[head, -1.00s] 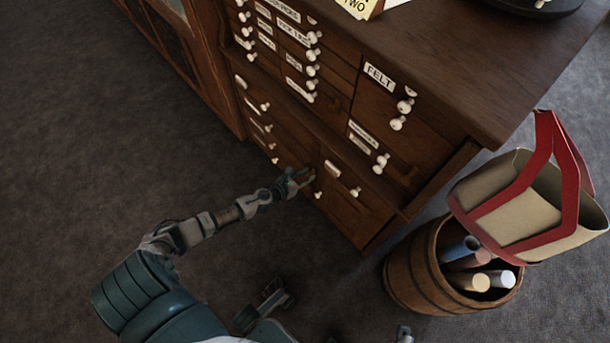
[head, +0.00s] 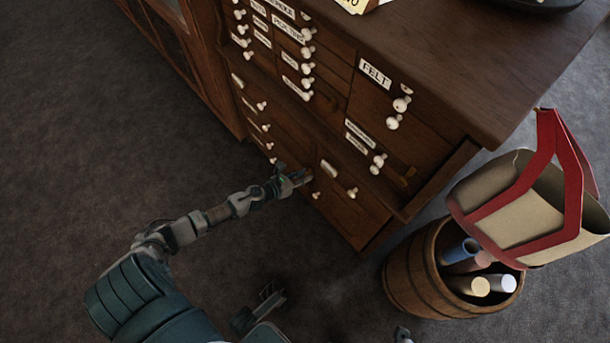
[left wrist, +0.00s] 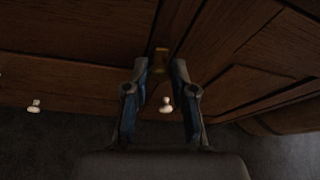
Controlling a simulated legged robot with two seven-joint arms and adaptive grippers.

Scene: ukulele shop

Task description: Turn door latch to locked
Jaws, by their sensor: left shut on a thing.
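The door latch is a small brass-coloured piece (left wrist: 160,62) on the dark wooden cabinet front in the left wrist view. It stands roughly upright in that view, between my two fingertips. My left gripper (left wrist: 160,70) is shut on it, with one finger on each side. In the head view my left gripper (head: 303,177) reaches the lower front of the cabinet (head: 345,208), beside a white knob (head: 317,195). There the gripper largely hides the latch. I cannot tell whether it is locked.
Labelled drawers with white knobs cover the cabinet front. A second small brown latch (head: 405,178) shows farther right. A wooden barrel (head: 412,277) with rolled tubes stands at the right, below a red-trimmed beige bag (head: 520,205). The carpet (head: 80,150) at the left is clear.

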